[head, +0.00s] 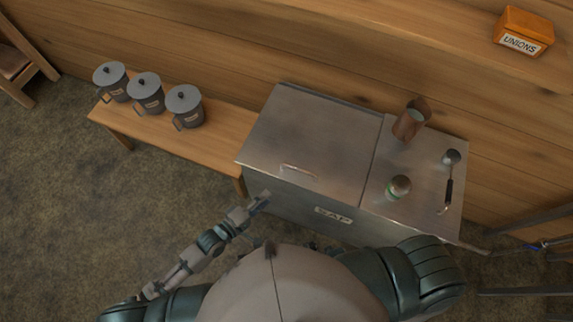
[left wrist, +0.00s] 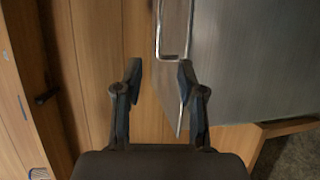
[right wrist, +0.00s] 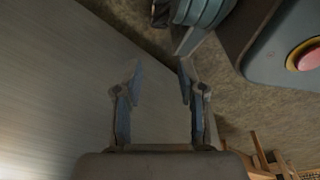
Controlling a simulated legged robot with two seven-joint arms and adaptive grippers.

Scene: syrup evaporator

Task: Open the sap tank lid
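The steel sap tank (head: 290,199) stands against the wooden wall with a "SAP" label on its front. Its flat grey lid (head: 315,135) lies shut on the left part of the top. The lid's thin handle (head: 299,171) is near the front edge; it also shows in the left wrist view (left wrist: 174,57), ahead of the fingertips near the right finger. My left gripper (head: 264,197) is by the tank's front left edge, below and left of the handle. The left wrist view shows it open and empty (left wrist: 159,75). My right gripper (right wrist: 159,75) is open and empty beside a grey metal surface.
A brown jug (head: 411,119), a small green-banded jar (head: 398,188) and a ladle (head: 449,188) rest on the right part of the tank top. Three lidded grey pails (head: 147,94) stand on a wooden bench (head: 216,139) to the left. An orange "UNIONS" box (head: 524,32) is at upper right.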

